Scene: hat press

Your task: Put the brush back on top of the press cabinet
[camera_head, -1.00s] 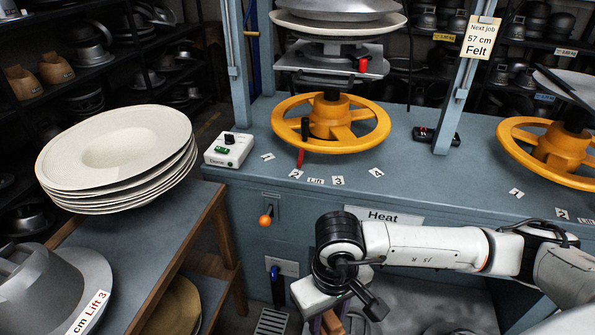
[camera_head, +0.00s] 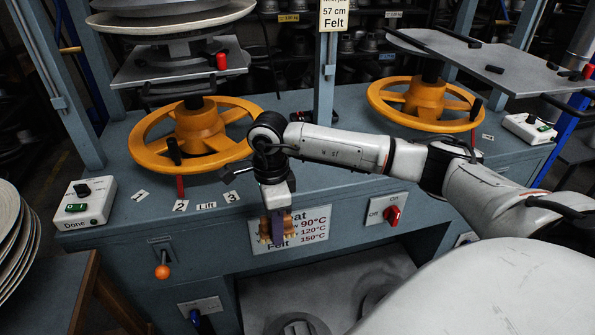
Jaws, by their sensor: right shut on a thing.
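My right gripper (camera_head: 277,228) points down in front of the press cabinet's front face, just below the top's front edge. It is shut on a small brown thing that looks like the brush (camera_head: 265,231). The fingers hide part of it, and its bristles cannot be made out. The press cabinet (camera_head: 330,120) is blue-grey, and its flat top has bare room behind and right of the gripper. My left gripper is not in view.
Two orange handwheels (camera_head: 190,137) (camera_head: 425,100) stand on the cabinet top. A white control box (camera_head: 85,204) is at its left end. Numbered tags lie along the front edge. A blue post (camera_head: 325,75) rises between the wheels. Stacked hat blanks (camera_head: 12,240) are at far left.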

